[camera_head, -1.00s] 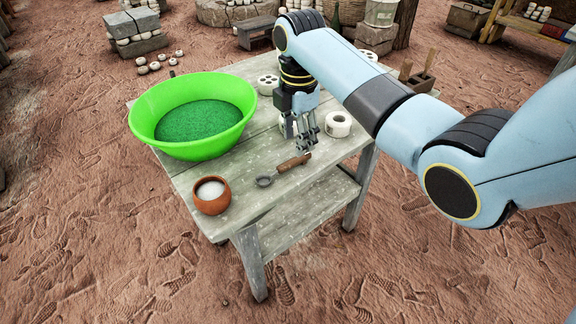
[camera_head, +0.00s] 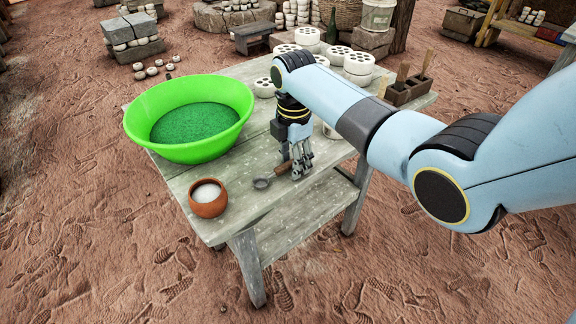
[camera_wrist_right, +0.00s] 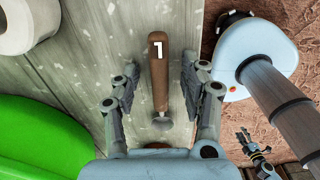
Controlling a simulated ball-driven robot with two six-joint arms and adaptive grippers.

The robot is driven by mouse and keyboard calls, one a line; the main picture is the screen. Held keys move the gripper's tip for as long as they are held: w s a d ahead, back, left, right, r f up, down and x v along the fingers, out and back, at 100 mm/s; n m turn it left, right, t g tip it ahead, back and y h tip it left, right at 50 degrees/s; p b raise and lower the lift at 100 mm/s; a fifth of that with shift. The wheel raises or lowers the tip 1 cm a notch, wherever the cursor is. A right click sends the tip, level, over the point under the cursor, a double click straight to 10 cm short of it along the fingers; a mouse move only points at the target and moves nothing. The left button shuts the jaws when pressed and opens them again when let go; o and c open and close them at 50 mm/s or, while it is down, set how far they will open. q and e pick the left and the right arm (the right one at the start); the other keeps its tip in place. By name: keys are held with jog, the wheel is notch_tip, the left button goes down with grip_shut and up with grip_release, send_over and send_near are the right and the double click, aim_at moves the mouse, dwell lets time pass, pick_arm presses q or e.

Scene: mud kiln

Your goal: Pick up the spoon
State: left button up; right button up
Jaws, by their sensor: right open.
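The spoon lies on the wooden table, with its small grey metal bowl (camera_head: 262,183) toward the left in the head view and a brown wooden handle. In the right wrist view the handle (camera_wrist_right: 159,75), marked with a white 1, runs between my fingers. My right gripper (camera_head: 298,172) points down at the handle and hides part of it. In the right wrist view, my right gripper (camera_wrist_right: 160,88) is open, with one finger on each side of the handle and gaps between.
A green basin (camera_head: 190,149) with green contents stands left on the table (camera_head: 236,215). A clay pot (camera_head: 208,198) with white contents sits near the front edge. White perforated cylinders (camera_head: 358,62) and a wooden box (camera_head: 397,94) stand at the back.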

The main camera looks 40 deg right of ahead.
jog(key=shift+f, duration=0.2)
jog(key=shift+c, duration=0.4)
grip_shut()
jog(key=shift+r, duration=0.15)
